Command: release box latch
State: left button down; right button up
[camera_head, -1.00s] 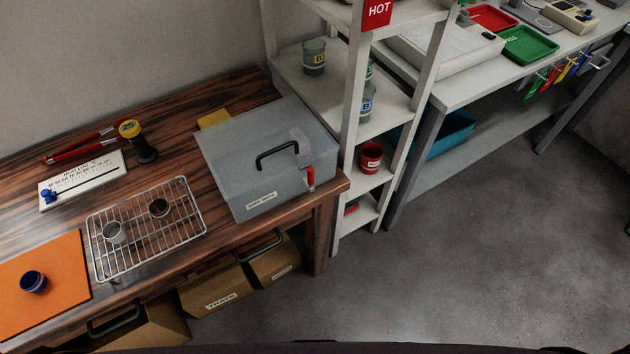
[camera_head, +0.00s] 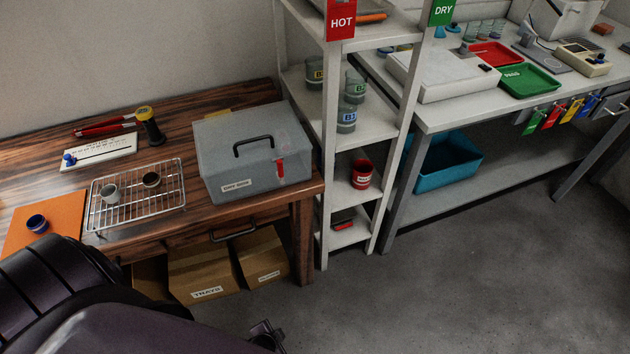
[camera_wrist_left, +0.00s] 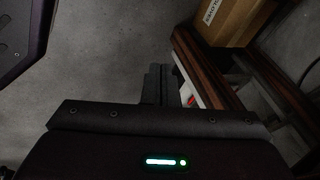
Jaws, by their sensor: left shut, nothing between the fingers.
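The grey box (camera_head: 225,160) stands shut on the wooden table, near its right end, with a black handle on its lid. Its red latch (camera_head: 280,172) is upright on the front face, toward the right. My left gripper (camera_head: 267,334) is low in the head view, below and in front of the box, over the floor and well apart from the latch. In the left wrist view its dark fingers (camera_wrist_left: 160,84) are together and empty. The latch cannot be made out in that view. My right gripper is in neither view.
A wire rack (camera_head: 112,217) with two small cups and an orange mat (camera_head: 58,214) lie left of the box. White shelves (camera_head: 313,180) stand close to its right. Cardboard boxes (camera_head: 200,276) sit under the table. The floor in front is open.

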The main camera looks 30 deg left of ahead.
pick_arm(q)
jog(key=w+d+r+m+t+y+b, duration=0.25)
jog(key=w+r+m+t, duration=0.35)
jog(key=w+r, duration=1.45)
notch_tip(320, 180, up, 23)
jog(key=s+a+t+y, duration=0.1)
jog(key=t+y, duration=0.3)
jog(key=y, duration=0.1)
jog(key=shift+a, duration=0.35)
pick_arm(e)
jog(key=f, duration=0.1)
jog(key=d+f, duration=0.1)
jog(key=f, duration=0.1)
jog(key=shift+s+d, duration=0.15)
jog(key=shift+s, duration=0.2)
